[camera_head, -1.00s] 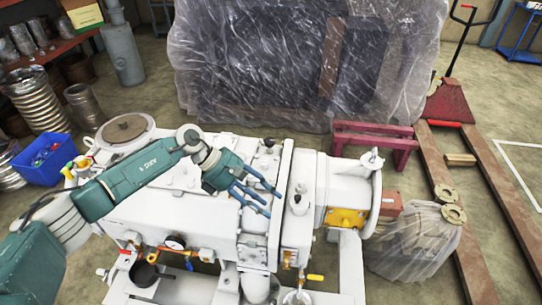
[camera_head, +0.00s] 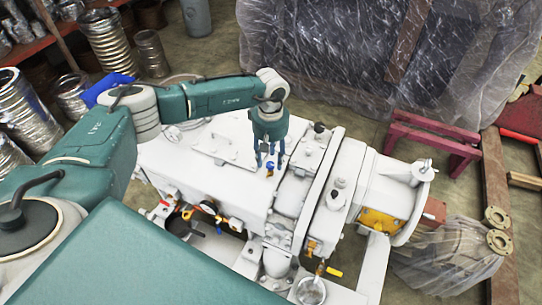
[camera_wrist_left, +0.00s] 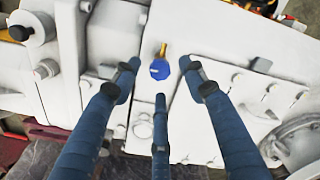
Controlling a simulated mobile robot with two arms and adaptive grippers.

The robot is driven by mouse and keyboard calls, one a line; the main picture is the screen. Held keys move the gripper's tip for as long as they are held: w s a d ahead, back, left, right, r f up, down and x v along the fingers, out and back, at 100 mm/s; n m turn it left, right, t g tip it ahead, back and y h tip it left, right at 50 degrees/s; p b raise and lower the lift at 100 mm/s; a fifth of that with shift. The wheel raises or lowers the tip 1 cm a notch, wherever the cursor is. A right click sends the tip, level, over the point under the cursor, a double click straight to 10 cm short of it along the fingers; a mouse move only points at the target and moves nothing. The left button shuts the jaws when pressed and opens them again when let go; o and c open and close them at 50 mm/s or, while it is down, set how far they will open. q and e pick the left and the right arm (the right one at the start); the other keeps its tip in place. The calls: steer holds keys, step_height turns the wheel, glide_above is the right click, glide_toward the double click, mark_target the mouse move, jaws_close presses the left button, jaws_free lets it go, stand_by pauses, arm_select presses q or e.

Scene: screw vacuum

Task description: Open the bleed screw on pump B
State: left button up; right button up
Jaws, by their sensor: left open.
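A large white pump (camera_head: 343,230) fills the middle of the head view. No letter label can be read on it. A small blue knob (camera_head: 270,168) with a brass part, which looks like the bleed screw, stands on its flat top. It also shows in the left wrist view (camera_wrist_left: 160,69). My left gripper (camera_head: 271,160) points down above the knob. Whether a finger touches the knob cannot be told. My right gripper is not in view.
A gauge (camera_head: 208,207) and pipe fittings line the pump's near side. A yellow-handled valve (camera_head: 331,270) is at the front. A maroon stand (camera_head: 432,140) and plastic-wrapped equipment (camera_head: 340,50) are behind. Metal hoses (camera_head: 105,38) stand at the upper left.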

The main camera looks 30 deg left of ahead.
arm_select(q)
steer(key=shift+f, duration=0.65)
steer(key=shift+s+f, duration=0.1)
steer(key=shift+c, duration=1)
jaws_close()
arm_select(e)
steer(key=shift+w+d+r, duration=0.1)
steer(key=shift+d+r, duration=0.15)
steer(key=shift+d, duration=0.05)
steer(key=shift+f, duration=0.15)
